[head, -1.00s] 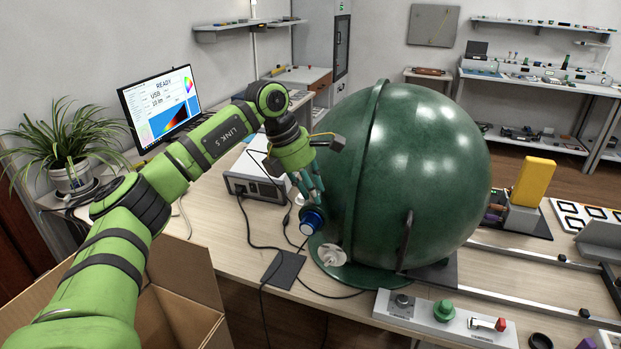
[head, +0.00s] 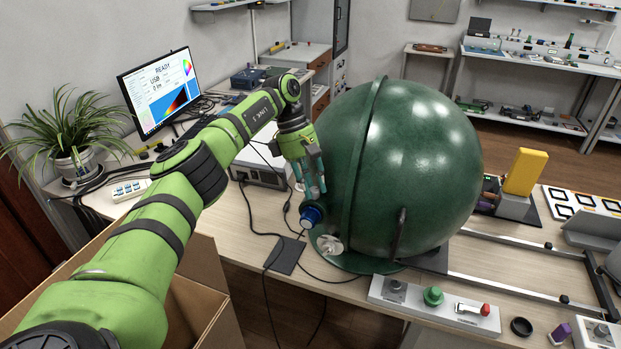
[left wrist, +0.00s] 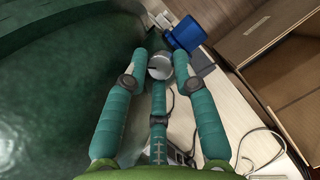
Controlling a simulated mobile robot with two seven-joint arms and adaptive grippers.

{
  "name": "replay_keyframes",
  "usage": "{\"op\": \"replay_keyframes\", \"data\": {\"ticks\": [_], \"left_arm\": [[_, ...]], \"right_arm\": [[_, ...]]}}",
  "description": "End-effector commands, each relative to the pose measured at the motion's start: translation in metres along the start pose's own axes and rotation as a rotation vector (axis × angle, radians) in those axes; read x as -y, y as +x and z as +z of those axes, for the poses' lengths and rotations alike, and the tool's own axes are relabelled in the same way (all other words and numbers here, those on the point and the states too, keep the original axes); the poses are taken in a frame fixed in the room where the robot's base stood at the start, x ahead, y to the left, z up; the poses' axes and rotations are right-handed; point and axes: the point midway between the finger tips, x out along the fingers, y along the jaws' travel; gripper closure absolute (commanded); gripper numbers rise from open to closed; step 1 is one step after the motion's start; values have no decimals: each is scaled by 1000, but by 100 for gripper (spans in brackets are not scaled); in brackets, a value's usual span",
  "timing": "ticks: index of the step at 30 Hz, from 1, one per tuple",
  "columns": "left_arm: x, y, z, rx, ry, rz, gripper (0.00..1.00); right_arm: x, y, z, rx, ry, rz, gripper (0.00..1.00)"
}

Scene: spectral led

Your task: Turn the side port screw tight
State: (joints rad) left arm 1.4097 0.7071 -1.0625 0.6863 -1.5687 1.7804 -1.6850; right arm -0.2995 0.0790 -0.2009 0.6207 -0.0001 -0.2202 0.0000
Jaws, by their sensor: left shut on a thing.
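The large dark green sphere (head: 430,160) stands on the bench. My left gripper (head: 314,192) points down along its left side with teal fingers. In the left wrist view, a round silver screw head with a dark slot (left wrist: 160,66) sits between the fingertips (left wrist: 168,62), and the gripper is shut on it. In the head view the fingers hide this screw. My right gripper is not in view.
A pale round knob (head: 329,244) is low on the sphere's left side. A grey box (head: 258,170) with cables stands behind my gripper. An open cardboard box (head: 205,285) is at the bench's front left. A control strip (head: 400,292) with a green knob lies in front.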

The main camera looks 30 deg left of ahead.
Motion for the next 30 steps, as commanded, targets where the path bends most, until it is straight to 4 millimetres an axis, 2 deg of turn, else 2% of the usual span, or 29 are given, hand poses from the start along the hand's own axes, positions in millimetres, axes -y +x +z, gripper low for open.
{"op": "replay_keyframes", "data": {"ticks": [1,12,30], "left_arm": [[-2,-1,5,8,34,-13,100],[-1,1,5,8,171,-72,100],[0,4,4,9,232,-104,100]], "right_arm": [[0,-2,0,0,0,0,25],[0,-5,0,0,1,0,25],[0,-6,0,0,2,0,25]]}}
